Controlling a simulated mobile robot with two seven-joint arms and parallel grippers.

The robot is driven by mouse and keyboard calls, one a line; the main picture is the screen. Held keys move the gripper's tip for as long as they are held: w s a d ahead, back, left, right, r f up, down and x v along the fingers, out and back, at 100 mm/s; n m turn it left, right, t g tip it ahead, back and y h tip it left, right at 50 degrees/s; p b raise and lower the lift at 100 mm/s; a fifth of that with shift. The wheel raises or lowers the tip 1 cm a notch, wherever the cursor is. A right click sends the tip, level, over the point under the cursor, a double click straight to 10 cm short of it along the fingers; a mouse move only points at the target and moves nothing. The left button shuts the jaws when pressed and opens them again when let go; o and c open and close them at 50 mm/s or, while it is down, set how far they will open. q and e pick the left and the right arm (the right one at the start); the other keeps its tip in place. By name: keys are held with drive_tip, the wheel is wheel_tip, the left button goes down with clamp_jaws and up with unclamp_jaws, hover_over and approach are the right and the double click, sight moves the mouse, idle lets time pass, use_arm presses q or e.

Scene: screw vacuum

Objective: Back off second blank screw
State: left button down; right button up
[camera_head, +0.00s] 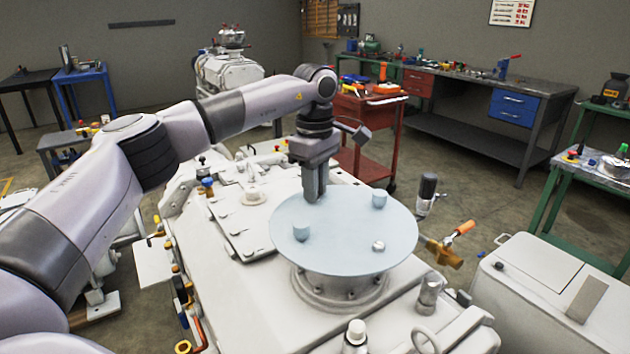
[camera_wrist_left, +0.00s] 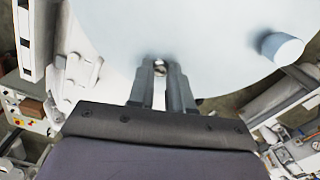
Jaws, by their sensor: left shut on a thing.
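The pale blue round blank plate (camera_head: 345,225) lies on the ribbed port collar (camera_head: 340,287) of the big white vacuum machine. One silver screw (camera_head: 378,246) sits on the plate's near right part, clear of any gripper. My left gripper (camera_head: 315,197) points straight down at the plate's far left part, its fingers close together. In the left wrist view my left gripper (camera_wrist_left: 160,76) is shut on a second silver screw (camera_wrist_left: 159,67) at the plate. The fingers hide most of this screw, and I cannot tell how far it is out. My right gripper is in neither view.
Two pale blue knobs stand up from the plate: a near left one (camera_head: 302,232) and a far right one (camera_head: 379,199). A black-topped fitting (camera_head: 427,192) rises beside the plate's right edge. A red tool cart (camera_head: 365,135) stands behind.

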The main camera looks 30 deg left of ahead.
use_arm(q)
drive_tip(key=n+p, duration=0.2)
drive_tip(key=n, duration=0.2)
drive_tip(key=shift+r+p, duration=0.15)
drive_tip(key=shift+p, duration=0.25)
drive_tip(key=n+p, duration=0.1)
drive_tip(key=n, duration=0.1)
drive_tip(key=shift+n, duration=0.4)
drive_tip(key=n+p, duration=0.1)
drive_tip(key=n, duration=0.1)
drive_tip(key=shift+n, duration=0.4)
drive_tip(key=n, duration=0.5)
drive_tip(key=shift+f, duration=0.2)
drive_tip(key=n, duration=0.7)
drive_tip(key=c, duration=1)
unclamp_jaws()
